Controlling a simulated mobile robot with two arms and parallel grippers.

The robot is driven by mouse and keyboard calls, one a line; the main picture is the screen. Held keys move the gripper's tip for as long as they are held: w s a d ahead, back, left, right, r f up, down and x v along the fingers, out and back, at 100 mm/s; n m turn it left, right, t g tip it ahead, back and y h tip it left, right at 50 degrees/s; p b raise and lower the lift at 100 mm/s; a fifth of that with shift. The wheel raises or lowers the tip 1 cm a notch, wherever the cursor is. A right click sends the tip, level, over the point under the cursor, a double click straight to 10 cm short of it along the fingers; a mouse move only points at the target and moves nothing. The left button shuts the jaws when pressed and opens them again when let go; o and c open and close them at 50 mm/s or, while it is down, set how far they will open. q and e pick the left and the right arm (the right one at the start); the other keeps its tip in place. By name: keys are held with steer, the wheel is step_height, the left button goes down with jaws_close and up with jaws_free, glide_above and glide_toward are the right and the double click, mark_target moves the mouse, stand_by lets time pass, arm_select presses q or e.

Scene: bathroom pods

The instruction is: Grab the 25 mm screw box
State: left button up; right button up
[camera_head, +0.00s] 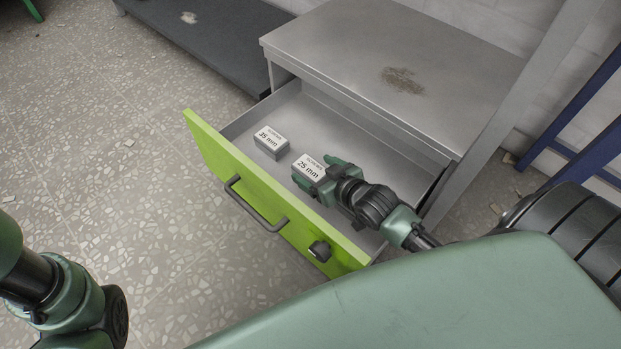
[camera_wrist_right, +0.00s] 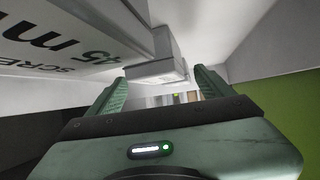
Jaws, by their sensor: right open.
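The 25 mm screw box (camera_head: 308,167), small and white-topped with grey sides, lies in the open drawer (camera_head: 241,120). My right gripper (camera_head: 318,173) is open and reaches down into the drawer at this box, its fingers close around the near end. I cannot tell whether they touch it. In the right wrist view a pale box (camera_wrist_right: 155,73) shows ahead between the open fingers (camera_wrist_right: 160,82); its label is not readable there. My left arm shows at the lower left, but its gripper is out of view.
In the right wrist view a large box face reading "45 m" (camera_wrist_right: 60,35) is close on the left. The green drawer front (camera_head: 255,190) and metal cabinet (camera_head: 390,70) bound the space.

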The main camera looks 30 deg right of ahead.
steer(key=shift+w+f, duration=0.2)
steer(key=shift+w, duration=0.15)
steer(key=shift+c, duration=0.3)
steer(key=c, duration=1.5)
steer(key=shift+r, duration=0.1)
jaws_close()
steer(key=shift+r, duration=0.1)
